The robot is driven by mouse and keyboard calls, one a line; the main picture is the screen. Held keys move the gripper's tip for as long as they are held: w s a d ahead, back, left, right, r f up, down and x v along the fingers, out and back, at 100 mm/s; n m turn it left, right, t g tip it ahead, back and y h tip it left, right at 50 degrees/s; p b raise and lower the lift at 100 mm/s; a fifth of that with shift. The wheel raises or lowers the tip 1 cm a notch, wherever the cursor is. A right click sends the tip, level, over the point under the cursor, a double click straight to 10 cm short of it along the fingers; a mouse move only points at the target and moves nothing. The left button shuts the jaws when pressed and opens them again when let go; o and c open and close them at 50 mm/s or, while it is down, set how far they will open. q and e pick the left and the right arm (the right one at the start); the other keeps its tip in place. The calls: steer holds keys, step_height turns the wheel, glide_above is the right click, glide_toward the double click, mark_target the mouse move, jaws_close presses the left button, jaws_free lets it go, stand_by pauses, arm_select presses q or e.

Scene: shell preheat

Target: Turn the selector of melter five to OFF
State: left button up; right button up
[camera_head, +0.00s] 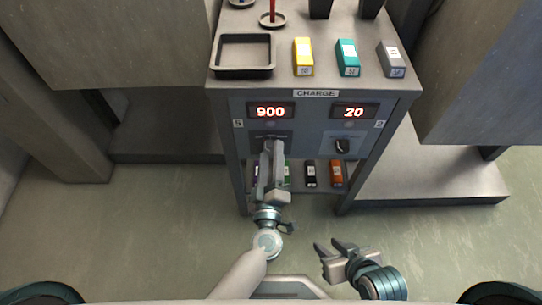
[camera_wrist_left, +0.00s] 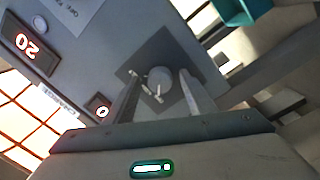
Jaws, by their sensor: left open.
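The selector of melter five, below that display, is mostly hidden by my left gripper (camera_head: 268,150) in the head view. In the left wrist view the round grey selector (camera_wrist_left: 160,78) with a pale mark sits on a dark plate between the fingers of my left gripper (camera_wrist_left: 162,98). The fingers are apart, one on each side of it; I cannot tell whether they touch it. My right gripper (camera_head: 332,248) hangs at the lower right, fingers apart and empty.
The panel labelled 2 has a display reading 20 (camera_head: 353,111) and a black selector (camera_head: 342,146). A black tray (camera_head: 245,72) and yellow (camera_head: 304,70), teal (camera_head: 347,71) and grey (camera_head: 391,72) boxes stand on top. Several small boxes sit on the shelf below. Floor in front is clear.

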arm_select(q)
steer(key=shift+s, duration=0.1)
steer(key=s, duration=1.7)
steer(key=shift+a+f, duration=0.4)
steer(key=shift+s, duration=0.1)
